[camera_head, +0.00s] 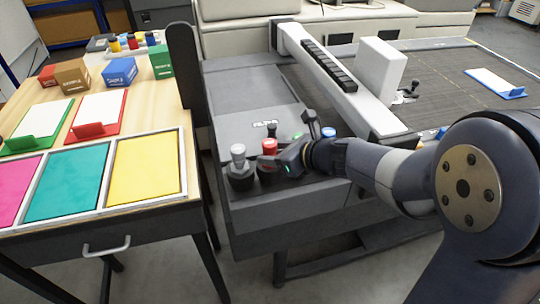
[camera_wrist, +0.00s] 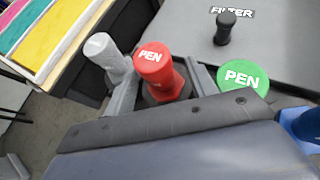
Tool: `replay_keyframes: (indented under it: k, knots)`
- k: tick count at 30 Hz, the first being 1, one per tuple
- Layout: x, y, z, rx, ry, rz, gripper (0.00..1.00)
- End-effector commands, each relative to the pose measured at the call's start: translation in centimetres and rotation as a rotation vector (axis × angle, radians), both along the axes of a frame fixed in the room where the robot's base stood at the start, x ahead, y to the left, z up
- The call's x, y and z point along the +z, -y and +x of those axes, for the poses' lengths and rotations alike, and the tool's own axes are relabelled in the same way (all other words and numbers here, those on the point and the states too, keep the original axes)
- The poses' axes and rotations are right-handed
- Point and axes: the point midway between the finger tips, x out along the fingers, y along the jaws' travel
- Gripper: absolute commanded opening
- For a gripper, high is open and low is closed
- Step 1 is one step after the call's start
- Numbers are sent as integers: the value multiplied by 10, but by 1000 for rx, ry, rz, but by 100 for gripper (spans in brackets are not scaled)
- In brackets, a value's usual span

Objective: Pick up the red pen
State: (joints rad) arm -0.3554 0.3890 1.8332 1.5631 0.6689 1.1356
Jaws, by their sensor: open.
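The red pen (camera_head: 269,147) stands upright in a dark holder at the near edge of the grey machine. In the wrist view, the red pen (camera_wrist: 155,62) shows its round top marked PEN. My gripper (camera_head: 268,160) is open and low beside the red pen. In the wrist view, its grey fingers (camera_wrist: 163,88) appear on either side of the pen, with no clear contact. The pen's lower part is partly hidden.
A white-grey pen (camera_head: 238,155) stands close left of the red one; a green pen (camera_wrist: 243,77) and a blue one (camera_head: 328,132) stand to the right. A small black knob (camera_wrist: 226,27) is behind. A wooden table (camera_head: 185,120) with colored trays is at left.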

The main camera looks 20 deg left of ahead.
Motion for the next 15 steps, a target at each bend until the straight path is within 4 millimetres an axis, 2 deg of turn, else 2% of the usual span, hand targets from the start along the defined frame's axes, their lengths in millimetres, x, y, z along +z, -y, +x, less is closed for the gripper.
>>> replay_keyframes:
  k: [9, 15]
  knots:
    - [-3, -5, 3, 0, 1, -1, 54]
    - [-3, -5, 2, 0, 1, -1, 38]
